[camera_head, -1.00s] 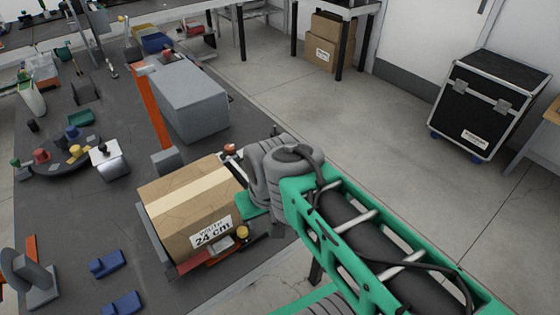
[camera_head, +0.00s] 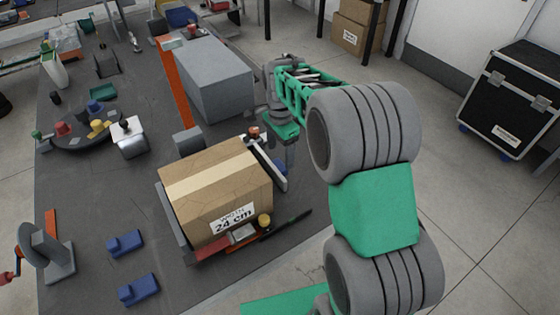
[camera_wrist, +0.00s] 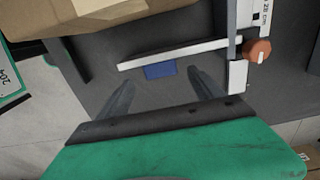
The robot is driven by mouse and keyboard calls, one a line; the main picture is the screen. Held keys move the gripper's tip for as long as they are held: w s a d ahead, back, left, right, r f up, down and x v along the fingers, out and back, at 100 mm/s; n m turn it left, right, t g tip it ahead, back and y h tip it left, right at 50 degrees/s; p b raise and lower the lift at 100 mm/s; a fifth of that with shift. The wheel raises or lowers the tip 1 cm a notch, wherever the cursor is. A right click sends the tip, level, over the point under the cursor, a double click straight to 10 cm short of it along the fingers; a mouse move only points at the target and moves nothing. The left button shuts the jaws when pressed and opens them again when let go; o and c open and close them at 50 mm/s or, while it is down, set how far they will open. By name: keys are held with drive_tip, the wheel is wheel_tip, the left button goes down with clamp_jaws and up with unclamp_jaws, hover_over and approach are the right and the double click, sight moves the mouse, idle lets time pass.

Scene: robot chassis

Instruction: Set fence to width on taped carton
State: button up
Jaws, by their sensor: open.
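The taped carton (camera_head: 215,190) sits on the dark bench, with a light tape strip on top and a label reading "WIDTH 24 cm". A pale fence bar (camera_head: 266,163) stands at its right side; in the wrist view the fence (camera_wrist: 180,53) runs across, apart from the carton (camera_wrist: 110,15). A blue block (camera_wrist: 160,70) is attached at or lies under the fence. An orange knob (camera_wrist: 258,50) sits beside a white scale (camera_wrist: 262,15) with partly readable markings. My gripper (camera_wrist: 162,88) is open and empty, its fingers pointing toward the fence and blue block.
A grey box (camera_head: 215,80) and orange upright (camera_head: 177,85) stand behind the carton. Blue blocks (camera_head: 125,243) lie at the front left, near a grey disc stand (camera_head: 48,250). A round tray of coloured knobs (camera_head: 85,130) is further left. A black case (camera_head: 510,100) stands on the floor.

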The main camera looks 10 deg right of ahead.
sight(280, 164)
wheel_tip(280, 164, down, 4)
drive_tip(key=shift+f, duration=0.25)
drive_tip(key=shift+c, duration=0.5)
clamp_jaws()
idle(0.4)
